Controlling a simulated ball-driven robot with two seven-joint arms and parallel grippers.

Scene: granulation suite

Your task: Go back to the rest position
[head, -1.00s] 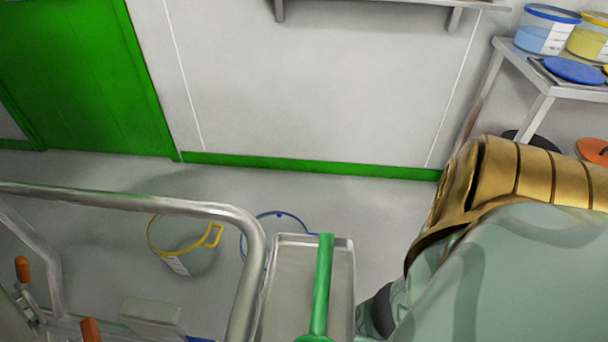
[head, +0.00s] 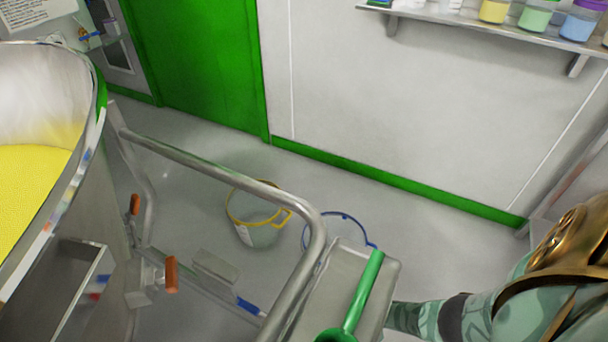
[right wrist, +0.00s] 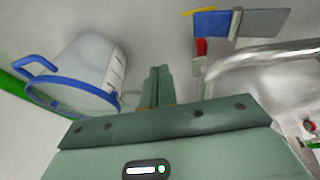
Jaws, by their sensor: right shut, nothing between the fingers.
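In the right wrist view, my right gripper (right wrist: 157,86) is shut with its two green fingers together and nothing between them. It points over the floor, beside a clear blue-rimmed bucket (right wrist: 82,72), and looks apart from it. In the head view, my right arm comes in at the lower right. Its gripper is hidden there behind the metal tray. My left arm and left gripper are not in view.
A steel rail (head: 220,172) and a metal tray (head: 392,268) with a green scoop (head: 362,292) stand close in front. A large vessel with yellow powder (head: 30,190) is at left. A yellow-rimmed bucket (head: 238,217) stands on the floor. A shelf (head: 480,22) is on the wall.

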